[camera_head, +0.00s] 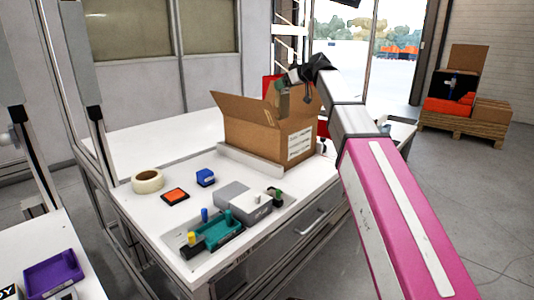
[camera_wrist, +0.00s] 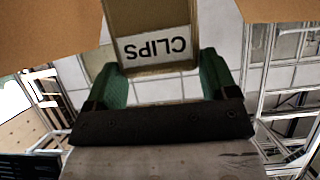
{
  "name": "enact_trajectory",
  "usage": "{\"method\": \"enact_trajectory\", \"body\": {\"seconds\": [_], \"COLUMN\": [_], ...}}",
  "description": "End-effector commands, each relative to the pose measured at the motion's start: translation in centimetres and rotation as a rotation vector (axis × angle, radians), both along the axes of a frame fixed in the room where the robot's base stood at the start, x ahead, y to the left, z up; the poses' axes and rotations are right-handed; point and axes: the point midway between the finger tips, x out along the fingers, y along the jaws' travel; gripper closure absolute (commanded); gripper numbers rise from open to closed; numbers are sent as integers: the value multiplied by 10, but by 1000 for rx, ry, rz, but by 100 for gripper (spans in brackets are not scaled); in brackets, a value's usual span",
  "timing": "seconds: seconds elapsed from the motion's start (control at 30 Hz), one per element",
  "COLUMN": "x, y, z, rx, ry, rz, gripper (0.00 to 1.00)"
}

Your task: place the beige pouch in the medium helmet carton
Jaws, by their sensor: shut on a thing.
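An open cardboard carton (camera_head: 265,138) with a white label stands on the white table, its flaps spread out; the label text is too small to read. My gripper (camera_head: 284,86) is above the carton's opening, near its back right side. In the wrist view, its green fingers (camera_wrist: 158,64) are shut on a beige pouch (camera_wrist: 152,16) with a white label reading "CLIPS". Brown carton flaps (camera_wrist: 45,30) show at the upper corners of that view. The carton's inside is hidden in the head view.
A tape roll (camera_head: 148,181), an orange pad (camera_head: 175,196), a blue item (camera_head: 205,177) and a grey device (camera_head: 243,203) with a teal tray (camera_head: 219,233) lie on the front of the table. A purple tray (camera_head: 53,273) is at lower left. The table's back left is clear.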

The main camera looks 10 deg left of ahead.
Motion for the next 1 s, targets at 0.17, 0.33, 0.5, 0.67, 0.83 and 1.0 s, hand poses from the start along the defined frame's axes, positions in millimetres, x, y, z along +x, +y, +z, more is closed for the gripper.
{"method": "enact_trajectory", "body": {"seconds": [0.17,0.33,0.5,0.67,0.83,1.0], "x": [-2,-3,-3,-3,-2,-3], "y": [-1,-1,-1,-1,-1,-1], "z": [-29,-47,-66,-94,-110,-126], "rx": [-1,-1,-1,-1,-1,-1], "ry": [1,2,2,4,2,2], "rz": [-1,-2,-2,-3,-3,-3], "gripper": [58,58,58,58,58,58]}}
